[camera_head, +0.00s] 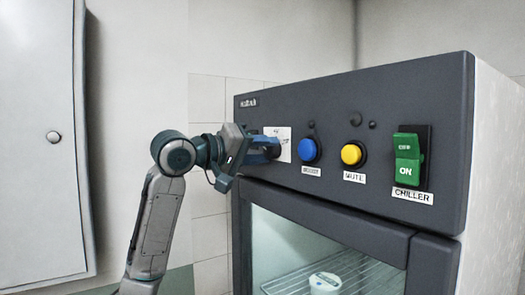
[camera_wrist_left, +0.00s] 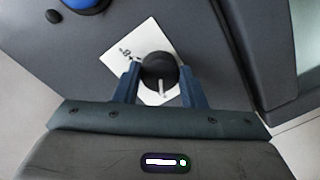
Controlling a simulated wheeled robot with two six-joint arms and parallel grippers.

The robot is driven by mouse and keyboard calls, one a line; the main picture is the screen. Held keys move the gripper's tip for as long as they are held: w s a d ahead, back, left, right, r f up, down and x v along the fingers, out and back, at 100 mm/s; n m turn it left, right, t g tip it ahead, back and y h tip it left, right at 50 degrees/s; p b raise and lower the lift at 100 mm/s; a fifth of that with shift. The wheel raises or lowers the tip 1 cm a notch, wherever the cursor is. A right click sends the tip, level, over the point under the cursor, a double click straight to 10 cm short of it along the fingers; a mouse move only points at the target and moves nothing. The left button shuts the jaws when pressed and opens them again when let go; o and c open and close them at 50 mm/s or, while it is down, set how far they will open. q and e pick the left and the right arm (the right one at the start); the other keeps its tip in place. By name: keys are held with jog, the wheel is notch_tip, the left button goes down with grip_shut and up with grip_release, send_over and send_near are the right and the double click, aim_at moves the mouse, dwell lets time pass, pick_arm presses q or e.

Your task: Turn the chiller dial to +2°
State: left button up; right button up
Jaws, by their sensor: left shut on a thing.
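The chiller dial (camera_wrist_left: 158,68) is a round black knob with a white pointer line, on a white scale plate (camera_wrist_left: 143,36) fixed to the dark panel. In the wrist view the pointer line lies toward my gripper's side. One scale mark shows at the plate's left; the others are hidden or too small to read. My left gripper (camera_wrist_left: 159,82) is shut on the dial, one finger on each side. In the head view my left gripper (camera_head: 264,150) covers most of the dial, and part of the scale plate (camera_head: 285,148) shows. My right gripper is not in view.
Right of the dial on the chiller panel are a blue button (camera_head: 308,150), a yellow button (camera_head: 352,154) and a green switch (camera_head: 407,158) reading ON. Below is a glass door (camera_head: 290,235) with a jar (camera_head: 325,282) on a wire shelf. A pale cabinet (camera_head: 35,150) stands left.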

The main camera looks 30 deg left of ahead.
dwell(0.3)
pick_arm(q)
jog(key=o, duration=1)
jog(key=shift+a, duration=0.1)
jog(key=shift+s, duration=0.1)
jog(key=shift+s+a+f+b, duration=0.1)
jog(key=shift+s+b, duration=0.15)
jog(key=shift+b, duration=0.1)
jog(key=b+v, duration=0.5)
jog(key=v, duration=0.5)
